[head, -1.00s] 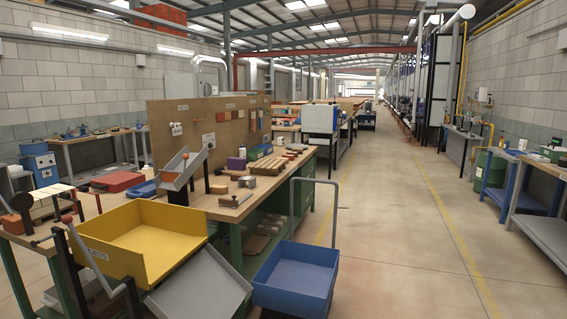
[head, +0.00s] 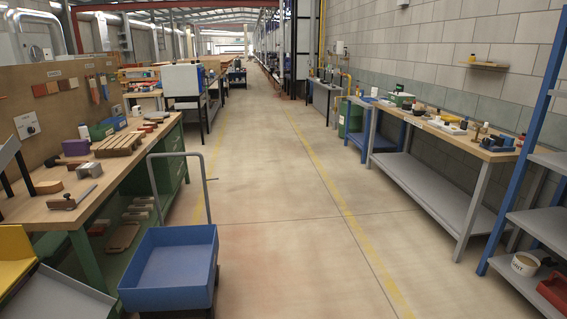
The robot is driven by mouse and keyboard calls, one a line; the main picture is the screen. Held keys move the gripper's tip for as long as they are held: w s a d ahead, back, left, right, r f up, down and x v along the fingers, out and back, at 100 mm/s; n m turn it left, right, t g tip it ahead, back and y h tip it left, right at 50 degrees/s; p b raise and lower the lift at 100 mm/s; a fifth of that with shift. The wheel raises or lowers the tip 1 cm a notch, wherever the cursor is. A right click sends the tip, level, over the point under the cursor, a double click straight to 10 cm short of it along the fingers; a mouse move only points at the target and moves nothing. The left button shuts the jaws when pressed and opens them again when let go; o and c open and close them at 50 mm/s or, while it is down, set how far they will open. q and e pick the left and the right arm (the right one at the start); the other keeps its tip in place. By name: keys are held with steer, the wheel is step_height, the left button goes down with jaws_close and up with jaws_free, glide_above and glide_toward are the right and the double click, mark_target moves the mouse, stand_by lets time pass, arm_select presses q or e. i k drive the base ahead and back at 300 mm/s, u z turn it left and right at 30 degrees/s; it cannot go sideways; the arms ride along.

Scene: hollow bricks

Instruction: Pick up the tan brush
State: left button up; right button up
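I cannot clearly make out a tan brush in the head view. A small tan block (head: 48,187) lies on the left workbench (head: 105,182), but I cannot tell whether it is a brush. The right bench (head: 440,133) holds several small items too small to identify. Neither of my grippers is in view.
A blue cart (head: 170,268) with a grey handle stands at the lower left. A yellow bin (head: 15,255) is at the left edge. A blue-framed shelf (head: 530,225) stands at the right, holding a white tub (head: 524,264). The middle aisle floor (head: 290,220) is clear.

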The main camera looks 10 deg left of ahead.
mark_target(161, 119)
steer(key=z, duration=0.1)
steer(key=i, duration=2.8)
steer(key=u, duration=0.7)
steer(key=i, duration=2.35)
steer(key=u, duration=1.2)
steer(key=i, duration=0.7)
steer(key=u, duration=0.2)
